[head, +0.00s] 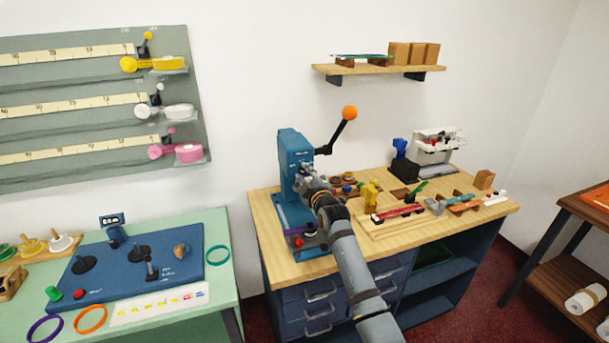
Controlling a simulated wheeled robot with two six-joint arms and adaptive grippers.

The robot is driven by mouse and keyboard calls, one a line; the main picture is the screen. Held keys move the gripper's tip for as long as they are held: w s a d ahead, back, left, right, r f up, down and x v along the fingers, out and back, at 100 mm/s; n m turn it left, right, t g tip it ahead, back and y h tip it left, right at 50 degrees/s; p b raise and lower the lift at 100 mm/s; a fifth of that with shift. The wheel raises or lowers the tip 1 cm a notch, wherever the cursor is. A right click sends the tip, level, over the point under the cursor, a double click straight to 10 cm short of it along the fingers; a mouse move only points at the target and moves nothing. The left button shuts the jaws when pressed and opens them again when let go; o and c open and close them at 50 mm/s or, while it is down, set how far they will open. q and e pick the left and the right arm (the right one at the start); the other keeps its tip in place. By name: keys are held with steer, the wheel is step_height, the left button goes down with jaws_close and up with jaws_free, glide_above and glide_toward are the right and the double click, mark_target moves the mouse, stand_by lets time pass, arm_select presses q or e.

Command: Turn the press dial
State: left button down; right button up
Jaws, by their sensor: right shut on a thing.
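The blue press (291,150) stands upright at the left end of the wooden counter. Its black lever with an orange ball (349,112) points up and to the right. My right gripper (306,176) is at the front of the press, shut on the press dial. The fingers and wrist hide most of the dial, so its angle cannot be read. My right arm covers part of the press's lower front. A red button (299,242) shows low on the press base. My left gripper is not in view.
The wooden counter (270,262) also holds wooden trays, small coloured parts and a white machine (435,147) to the right. A wall shelf (378,69) hangs above. A green table (219,290) with a blue control panel (190,262) stands at left.

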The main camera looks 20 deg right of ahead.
steer(key=shift+m, duration=0.4)
jaws_close()
steer(key=m+p, duration=0.2)
steer(key=m, duration=0.3)
steer(key=shift+d+r+m, duration=0.1)
steer(key=shift+r+m, duration=0.05)
steer(key=shift+m, duration=0.25)
steer(key=shift+d+f+m+p, duration=0.15)
steer(key=shift+m+p, duration=1.75)
steer(key=shift+m, duration=2.35)
steer(key=shift+d+f+m+p, duration=0.1)
steer(key=shift+m+p, duration=1.75)
steer(key=shift+m, duration=2.4)
steer(key=o, duration=1)
jaws_free()
steer(key=shift+s, duration=0.15)
